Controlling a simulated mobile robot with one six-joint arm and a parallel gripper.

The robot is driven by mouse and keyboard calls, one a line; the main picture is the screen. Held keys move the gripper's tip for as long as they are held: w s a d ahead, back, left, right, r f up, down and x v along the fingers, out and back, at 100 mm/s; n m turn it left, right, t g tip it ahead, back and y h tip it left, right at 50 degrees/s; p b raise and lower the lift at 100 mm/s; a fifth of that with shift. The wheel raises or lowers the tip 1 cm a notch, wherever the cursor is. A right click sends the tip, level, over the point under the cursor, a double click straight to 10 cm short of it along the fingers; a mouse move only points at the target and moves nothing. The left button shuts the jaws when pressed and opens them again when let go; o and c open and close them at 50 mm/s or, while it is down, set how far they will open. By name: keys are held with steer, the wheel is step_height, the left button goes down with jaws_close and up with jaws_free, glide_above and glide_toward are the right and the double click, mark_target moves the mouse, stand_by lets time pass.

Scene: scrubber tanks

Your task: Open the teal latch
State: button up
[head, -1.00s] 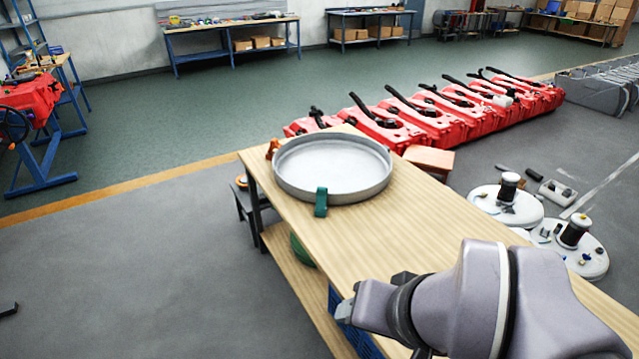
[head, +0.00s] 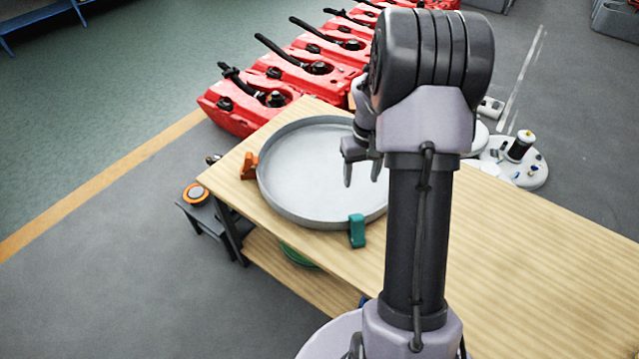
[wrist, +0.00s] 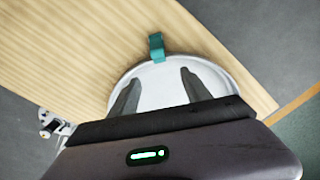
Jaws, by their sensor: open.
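The teal latch (head: 357,230) stands upright at the near rim of a round grey tank lid (head: 300,211) on a wooden table. It also shows in the wrist view (wrist: 156,46), at the lid's rim beyond my fingertips. My gripper (head: 362,178) is over the lid, fingers pointing down, apart from the latch. In the wrist view its two fingers (wrist: 160,78) are spread with nothing between them. An orange latch (head: 249,166) sits at the lid's left rim. My arm hides the lid's right side.
The wooden table (head: 520,255) is clear to the right. Red tanks (head: 300,65) stand in a row behind it. A small stool (head: 200,212) with an orange-ringed disc is at the left. White discs with black spools (head: 520,160) lie on the floor at the right.

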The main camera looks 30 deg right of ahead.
steer(key=b, duration=0.2)
glide_toward(358, 217)
step_height(358, 217, down, 9)
steer(key=shift+f+b, duration=0.15)
steer(key=shift+b, duration=1)
jaws_close()
